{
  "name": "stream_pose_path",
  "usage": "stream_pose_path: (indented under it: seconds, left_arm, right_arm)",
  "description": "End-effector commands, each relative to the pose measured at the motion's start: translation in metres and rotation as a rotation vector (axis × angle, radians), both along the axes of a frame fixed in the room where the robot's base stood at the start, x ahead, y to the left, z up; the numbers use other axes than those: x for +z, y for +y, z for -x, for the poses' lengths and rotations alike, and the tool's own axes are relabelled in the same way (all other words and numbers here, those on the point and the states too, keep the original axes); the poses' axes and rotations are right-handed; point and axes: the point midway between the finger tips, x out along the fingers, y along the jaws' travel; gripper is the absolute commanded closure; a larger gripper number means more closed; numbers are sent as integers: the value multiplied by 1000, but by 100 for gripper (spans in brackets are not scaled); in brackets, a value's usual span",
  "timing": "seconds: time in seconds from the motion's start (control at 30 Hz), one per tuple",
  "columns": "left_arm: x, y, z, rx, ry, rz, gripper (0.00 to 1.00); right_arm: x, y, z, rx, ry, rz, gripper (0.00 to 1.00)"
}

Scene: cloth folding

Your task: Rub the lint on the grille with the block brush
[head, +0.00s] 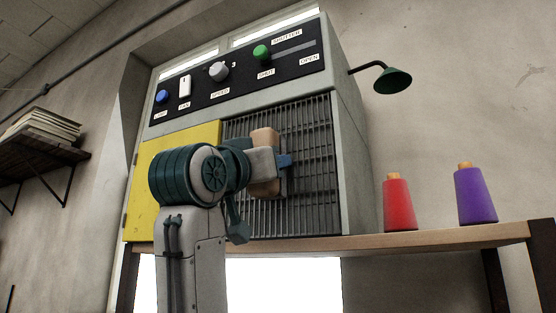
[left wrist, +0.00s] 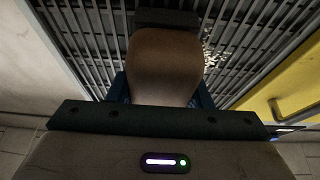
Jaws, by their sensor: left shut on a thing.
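The block brush (left wrist: 165,65) has a tan block with a dark strip at its far end in the left wrist view. It also shows in the head view (head: 265,137), partly hidden behind my wrist. My left gripper (left wrist: 163,92) is shut on the block, with a blue finger on each side; in the head view the gripper (head: 283,161) is in front of the grille. The grille (head: 312,150) is a grid of dark metal bars. Pale speckled lint (left wrist: 211,58) shows on the grille just right of the brush. I cannot tell whether the brush touches the grille.
A yellow panel (head: 150,190) is left of the grille. Its handle (left wrist: 292,107) sticks out in the left wrist view. Knobs and a switch line the control panel (head: 205,92) above. A red spool (head: 398,205) and a purple spool (head: 475,198) stand on the wooden table (head: 430,240) at right.

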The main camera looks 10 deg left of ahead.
Motion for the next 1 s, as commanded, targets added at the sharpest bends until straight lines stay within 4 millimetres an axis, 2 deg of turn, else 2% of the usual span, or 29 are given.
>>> stream_pose_path:
  seconds: [0.27, 0.53, 0.83, 1.0]
  left_arm:
    - [0, 11, -5, 2, 2, 0, 73]
    - [0, 33, -12, 3, 2, 0, 73]
    - [0, 44, -16, 2, 2, 0, 73]
    - [0, 57, -21, 3, 2, 0, 73]
  right_arm:
    - [1, 0, 0, 0, 0, 0, 50]
    - [4, 0, 0, 0, 0, 0, 50]
    - [5, 0, 0, 0, 0, 0, 50]
    - [6, 0, 0, 0, 0, 0, 50]
